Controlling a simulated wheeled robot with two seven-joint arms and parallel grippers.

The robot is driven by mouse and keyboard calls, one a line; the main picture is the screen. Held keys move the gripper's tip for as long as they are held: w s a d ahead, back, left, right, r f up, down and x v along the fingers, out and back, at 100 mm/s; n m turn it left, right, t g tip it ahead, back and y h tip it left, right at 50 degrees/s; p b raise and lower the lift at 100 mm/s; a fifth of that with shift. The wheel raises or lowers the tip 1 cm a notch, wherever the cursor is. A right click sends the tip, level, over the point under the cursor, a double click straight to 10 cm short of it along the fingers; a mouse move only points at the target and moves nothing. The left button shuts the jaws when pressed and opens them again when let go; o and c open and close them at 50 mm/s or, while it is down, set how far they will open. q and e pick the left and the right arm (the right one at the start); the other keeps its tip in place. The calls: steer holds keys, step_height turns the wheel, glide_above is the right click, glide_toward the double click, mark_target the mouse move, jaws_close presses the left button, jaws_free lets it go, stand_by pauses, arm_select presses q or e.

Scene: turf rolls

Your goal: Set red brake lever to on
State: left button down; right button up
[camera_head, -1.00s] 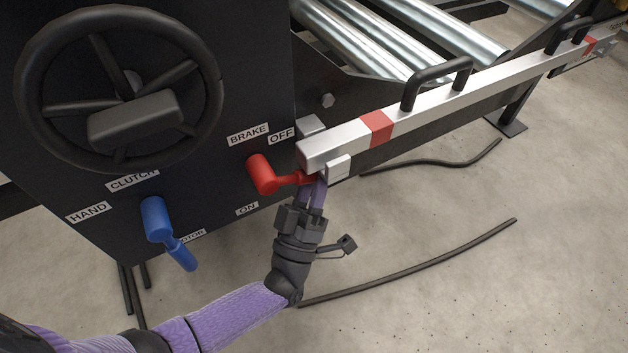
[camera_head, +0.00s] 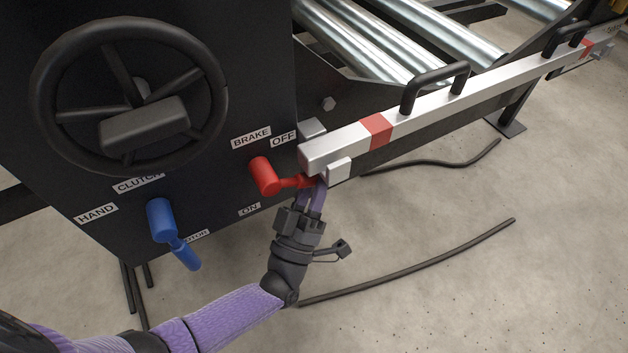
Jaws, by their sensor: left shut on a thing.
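The red brake lever (camera_head: 266,176) is on the black panel below the BRAKE label (camera_head: 251,138). Its arm points right and slightly down, between the OFF label (camera_head: 284,140) above and the ON label (camera_head: 249,209) below. My left gripper (camera_head: 316,187) comes up from below and is shut on the outer end of the lever. The lever's tip is partly hidden by the fingers and the end of the silver bar. My right gripper is not in view.
The silver bar (camera_head: 345,143) with black handles lies just above my left gripper. A blue clutch lever (camera_head: 160,220) and a black handwheel (camera_head: 130,97) are on the panel to the left. Dark cables (camera_head: 420,265) lie on the open floor at right.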

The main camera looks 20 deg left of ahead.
arm_select(q)
steer(key=shift+s+a+m+g+p, duration=0.15)
steer(key=shift+m+g+p, duration=0.15)
steer(key=shift+m+p, duration=0.15)
steer(key=s+a+f+m+g+p, duration=0.1)
steer(key=s+a+m+g+p, duration=0.1)
steer(key=g+p, duration=0.3)
steer(key=s+a+f+m+g+h+p, duration=0.1)
steer(key=s+m+g+p, duration=0.3)
steer(key=p, duration=0.7)
steer(key=shift+a+f+m+g+p, duration=0.4)
steer(key=shift+a+f+m+g, duration=0.25)
steer(key=shift+a+m+g, duration=0.15)
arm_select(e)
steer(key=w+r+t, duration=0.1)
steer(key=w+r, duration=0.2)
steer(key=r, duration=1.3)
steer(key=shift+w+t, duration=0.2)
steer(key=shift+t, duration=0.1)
arm_select(q)
steer(key=c, duration=0.7)
jaws_free()
